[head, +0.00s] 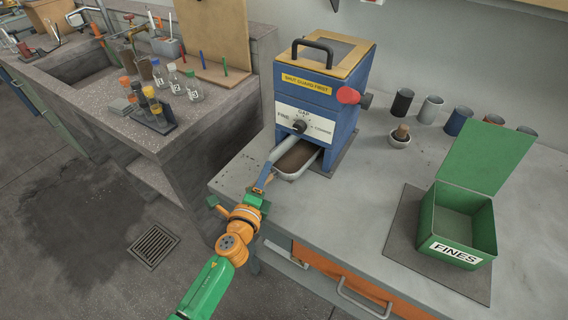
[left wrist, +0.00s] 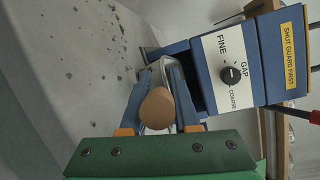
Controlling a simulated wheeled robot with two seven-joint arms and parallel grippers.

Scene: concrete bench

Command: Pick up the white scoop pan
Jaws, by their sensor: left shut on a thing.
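The white scoop pan (head: 296,174) sits low at the front of the blue mill (head: 318,110), partly under its body. Its inside looks brown in the head view. My left gripper (head: 263,183) is at the pan's near end, shut on its handle. In the left wrist view, the round tan handle end (left wrist: 157,107) lies between the two blue fingers, and a little of the pale pan (left wrist: 155,72) shows beyond. The fingers hide much of the pan there. My right gripper is not in view.
An open green box marked FINES (head: 458,250) stands on a dark mat at the right. Several cups (head: 430,109) and a small mortar (head: 399,138) stand behind. The grey bench top (head: 350,200) between mill and mat is clear. A second bench with bottles (head: 192,88) is at the left.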

